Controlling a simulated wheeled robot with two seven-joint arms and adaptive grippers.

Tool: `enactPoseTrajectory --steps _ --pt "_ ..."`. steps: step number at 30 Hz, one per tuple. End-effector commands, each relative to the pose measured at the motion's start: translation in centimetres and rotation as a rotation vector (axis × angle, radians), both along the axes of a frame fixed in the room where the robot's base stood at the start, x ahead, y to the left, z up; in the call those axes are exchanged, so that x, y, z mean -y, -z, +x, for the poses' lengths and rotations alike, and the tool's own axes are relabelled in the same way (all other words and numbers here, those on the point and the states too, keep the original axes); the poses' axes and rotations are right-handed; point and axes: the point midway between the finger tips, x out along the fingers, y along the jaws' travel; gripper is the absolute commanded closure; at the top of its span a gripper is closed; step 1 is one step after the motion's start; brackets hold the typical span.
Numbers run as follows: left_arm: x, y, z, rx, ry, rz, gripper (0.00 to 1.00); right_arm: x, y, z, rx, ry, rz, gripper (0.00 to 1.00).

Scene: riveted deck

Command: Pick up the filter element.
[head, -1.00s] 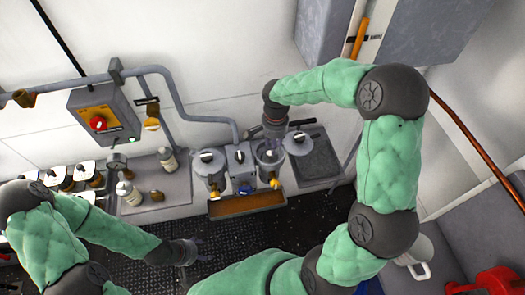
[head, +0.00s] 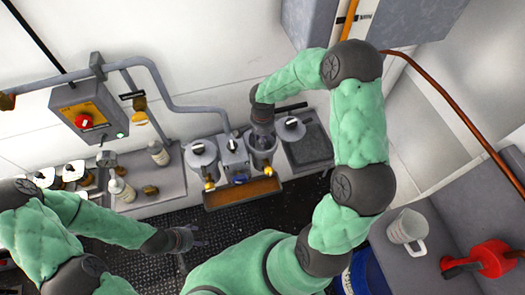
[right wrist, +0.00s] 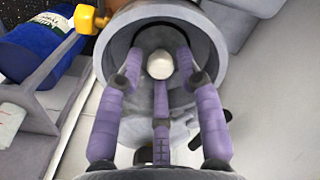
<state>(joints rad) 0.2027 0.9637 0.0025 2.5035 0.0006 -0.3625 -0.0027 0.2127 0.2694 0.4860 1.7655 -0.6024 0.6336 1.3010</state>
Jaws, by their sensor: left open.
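The filter element (right wrist: 160,65) shows as a pale rounded top deep inside an open grey cylindrical housing (right wrist: 205,75). In the head view that open housing (head: 263,166) is the right one of a pair, and my gripper hides the element there. My right gripper (right wrist: 158,70) reaches down into the housing mouth. Its three purple fingers stand spread around the pale top, with visible gaps and no clear contact. In the head view it (head: 262,139) points down over the housing. My left gripper (head: 194,239) is open and empty above the dark deck.
A lidded twin housing (head: 203,160) stands left, a grey box (head: 236,155) between. A round lid (head: 291,129) lies right of the open housing. A drip tray (head: 241,193) runs in front. Bottles (head: 121,190), a mug (head: 408,229) and a red can (head: 487,259) stand farther off.

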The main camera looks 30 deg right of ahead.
Motion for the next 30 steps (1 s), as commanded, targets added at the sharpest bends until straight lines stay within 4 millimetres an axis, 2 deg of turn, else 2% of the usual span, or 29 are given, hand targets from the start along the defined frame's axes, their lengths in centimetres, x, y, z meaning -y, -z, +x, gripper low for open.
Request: enactPoseTrajectory --steps 4,12,13,16,17,30 --pt "0.0 0.1 0.0 0.000 0.000 0.000 0.34 0.0 1.6 -0.1 -0.001 0.000 0.000 0.64" --pt "0.0 0.1 0.0 0.000 0.000 0.000 0.34 0.0 1.8 0.0 0.000 0.001 0.001 0.64" --pt "0.0 0.1 0.0 0.000 0.000 0.000 0.34 0.0 1.8 0.0 0.000 0.001 0.001 0.66" --pt "0.0 0.1 0.0 0.000 0.000 0.000 0.34 0.0 1.8 0.0 0.000 0.000 0.001 0.95" --pt "0.0 0.1 0.0 0.000 0.000 0.000 0.34 0.0 1.8 0.0 0.000 0.000 0.001 1.00" --pt "0.0 0.0 0.0 0.000 0.000 0.000 0.34 0.0 1.5 0.0 0.002 0.000 0.000 1.00"
